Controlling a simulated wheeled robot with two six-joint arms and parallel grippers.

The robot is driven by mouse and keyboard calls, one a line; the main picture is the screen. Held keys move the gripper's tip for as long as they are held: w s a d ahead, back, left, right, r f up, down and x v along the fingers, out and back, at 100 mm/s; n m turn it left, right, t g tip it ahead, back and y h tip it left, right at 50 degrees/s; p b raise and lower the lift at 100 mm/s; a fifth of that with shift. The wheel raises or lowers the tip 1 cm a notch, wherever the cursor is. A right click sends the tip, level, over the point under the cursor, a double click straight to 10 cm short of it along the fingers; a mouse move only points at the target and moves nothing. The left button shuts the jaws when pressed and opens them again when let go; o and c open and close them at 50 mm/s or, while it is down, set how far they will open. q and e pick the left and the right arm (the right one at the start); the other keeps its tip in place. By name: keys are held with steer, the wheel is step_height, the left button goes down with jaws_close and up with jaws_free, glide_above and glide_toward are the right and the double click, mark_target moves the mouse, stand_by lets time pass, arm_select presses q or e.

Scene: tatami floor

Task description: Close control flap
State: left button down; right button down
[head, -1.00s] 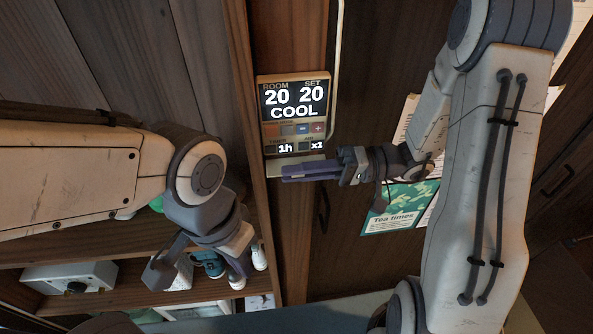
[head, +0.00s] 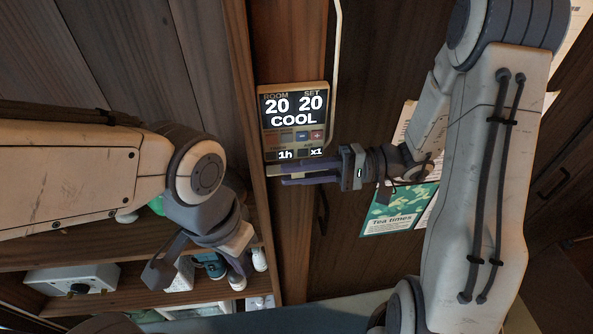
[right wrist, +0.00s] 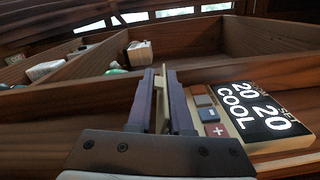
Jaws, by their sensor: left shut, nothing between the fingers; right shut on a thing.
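The control panel (head: 294,118) is on the wooden post. Its lit screen reads ROOM 20, SET 20, COOL, with buttons and small 1h and x1 readouts below. The right wrist view also shows the panel (right wrist: 250,112). My right gripper (head: 290,175) lies across the panel's lower edge. It is shut on the thin cream control flap (right wrist: 160,100), which stands out from the panel between the fingers. In the head view the fingers mostly hide the flap. My left gripper (head: 196,275) is shut and empty, low at the left in front of the shelves, away from the panel.
Shelves (head: 140,292) at the lower left hold a white box (head: 72,279), shoes and other small things. A green "Tea times" sheet (head: 398,212) hangs on the dark door right of the panel. A pale pipe (head: 335,60) runs beside the panel.

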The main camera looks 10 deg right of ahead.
steer(key=shift+w, duration=0.1)
steer(key=c, duration=1)
jaws_free()
steer(key=shift+c, duration=0.2)
steer(key=shift+d, duration=0.1)
steer(key=shift+d+f, duration=0.1)
steer(key=shift+d, duration=0.2)
steer(key=d+b, duration=0.4)
steer(key=d, duration=0.5)
steer(key=shift+d, duration=0.4)
